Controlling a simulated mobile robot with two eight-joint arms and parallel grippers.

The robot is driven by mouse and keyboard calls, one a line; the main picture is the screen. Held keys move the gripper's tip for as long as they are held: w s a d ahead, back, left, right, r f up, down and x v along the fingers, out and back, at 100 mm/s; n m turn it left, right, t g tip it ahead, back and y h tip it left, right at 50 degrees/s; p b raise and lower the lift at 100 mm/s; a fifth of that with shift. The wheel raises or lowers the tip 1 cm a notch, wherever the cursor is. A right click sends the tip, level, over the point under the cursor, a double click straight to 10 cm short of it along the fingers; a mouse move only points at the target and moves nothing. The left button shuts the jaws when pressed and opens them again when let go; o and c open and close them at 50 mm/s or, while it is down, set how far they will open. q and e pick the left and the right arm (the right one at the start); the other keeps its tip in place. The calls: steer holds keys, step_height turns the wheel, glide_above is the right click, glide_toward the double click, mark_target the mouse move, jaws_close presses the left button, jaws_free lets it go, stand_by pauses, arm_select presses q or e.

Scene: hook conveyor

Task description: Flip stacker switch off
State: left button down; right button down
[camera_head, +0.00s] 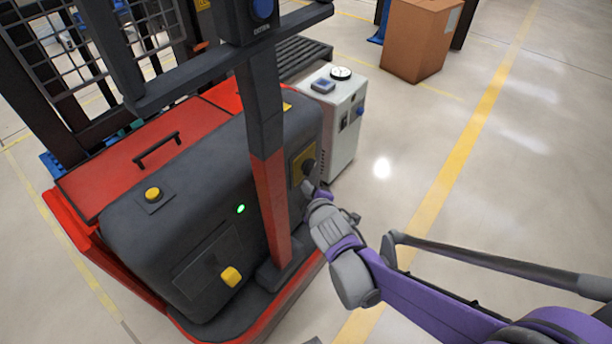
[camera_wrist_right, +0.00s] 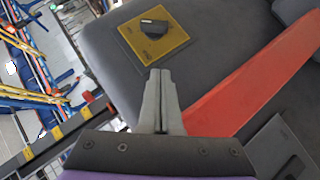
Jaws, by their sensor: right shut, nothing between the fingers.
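The stacker (camera_head: 200,170) is a dark grey and red machine filling the left of the head view. Its switch (camera_wrist_right: 154,28) is a black knob on a yellow square plate (camera_wrist_right: 175,45), seen ahead of my gripper in the right wrist view. In the head view the switch (camera_head: 308,167) sits on the stacker's right side, close to my right fingertips. My right gripper (camera_wrist_right: 160,75) is shut and empty, its fingertips just short of the plate's lower edge in the wrist view. A green light (camera_head: 241,209) glows on the stacker.
A red and black post (camera_head: 268,160) rises beside the switch. A white cabinet (camera_head: 343,120) with a blue button stands just behind. A cardboard box (camera_head: 415,40) is at the back. The floor on the right is clear.

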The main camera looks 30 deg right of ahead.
steer(key=b, duration=0.2)
glide_toward(303, 171)
steer(key=w, duration=0.2)
steer(key=w+a, duration=0.1)
steer(key=w, duration=0.1)
steer(key=shift+a+f, duration=0.15)
steer(key=shift+w+d+f+b, duration=0.3)
steer(key=shift+d+f+b, duration=0.1)
steer(key=shift+d+f, duration=0.4)
steer(key=shift+w+d+f, duration=0.2)
steer(key=shift+d+f, duration=0.1)
steer(key=shift+d, duration=0.3)
steer(key=shift+f, duration=0.15)
